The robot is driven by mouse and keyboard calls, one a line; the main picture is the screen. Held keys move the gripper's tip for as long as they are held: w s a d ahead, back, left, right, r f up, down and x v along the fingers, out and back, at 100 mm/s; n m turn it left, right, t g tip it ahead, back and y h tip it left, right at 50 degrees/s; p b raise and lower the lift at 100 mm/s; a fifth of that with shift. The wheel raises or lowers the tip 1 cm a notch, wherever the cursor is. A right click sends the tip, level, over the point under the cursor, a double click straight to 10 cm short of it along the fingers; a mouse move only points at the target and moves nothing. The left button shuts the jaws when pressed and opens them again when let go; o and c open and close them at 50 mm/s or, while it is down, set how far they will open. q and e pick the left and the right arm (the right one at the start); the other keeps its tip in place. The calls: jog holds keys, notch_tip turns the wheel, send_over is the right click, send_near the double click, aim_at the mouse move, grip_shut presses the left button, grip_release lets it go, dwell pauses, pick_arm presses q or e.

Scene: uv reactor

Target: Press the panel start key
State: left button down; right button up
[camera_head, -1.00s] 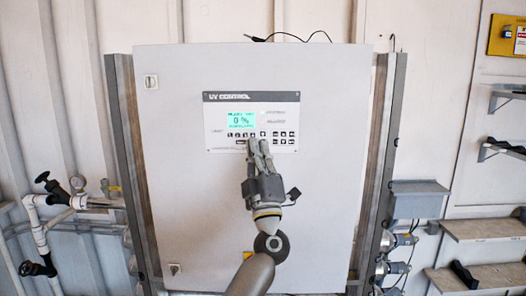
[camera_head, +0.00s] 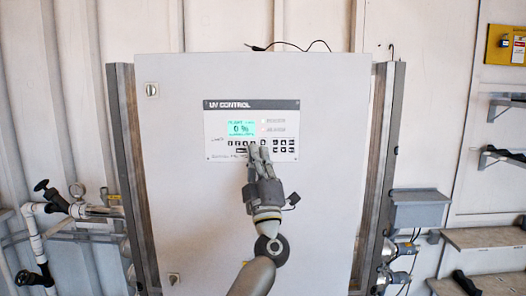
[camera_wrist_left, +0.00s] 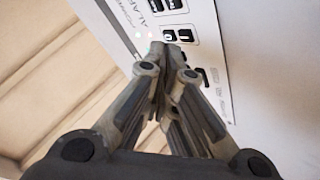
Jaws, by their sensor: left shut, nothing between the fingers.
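The UV control panel (camera_head: 215,125) is set in the upper front of a large grey cabinet. It has a lit cyan display (camera_head: 241,129) reading 0 % and rows of small dark keys (camera_head: 280,142). My left gripper (camera_head: 259,147) is shut and empty, with its fingertips at the lower middle of the key rows. In the left wrist view, its fingertips (camera_wrist_left: 168,42) are right by keys marked 0 and I (camera_wrist_left: 175,36). I cannot tell whether they touch a key. The fingers hide part of the keypad, and I cannot make out a start label. My right gripper is not in view.
The cabinet door (camera_head: 180,220) is flat and clear around the panel. A black cable (camera_head: 290,44) lies on top of the cabinet. Pipes and valves (camera_head: 45,210) are at the left. A grey box (camera_head: 420,208) and shelves (camera_head: 485,237) are at the right.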

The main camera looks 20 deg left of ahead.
pick_arm(q)
jog(key=shift+w, duration=0.15)
dwell(0.6)
jog(key=shift+w+a, duration=0.15)
jog(key=shift+w, duration=0.15)
jog(key=shift+w, duration=0.2)
dwell(0.5)
jog(key=shift+s+p, duration=0.45)
jog(key=shift+s, duration=0.25)
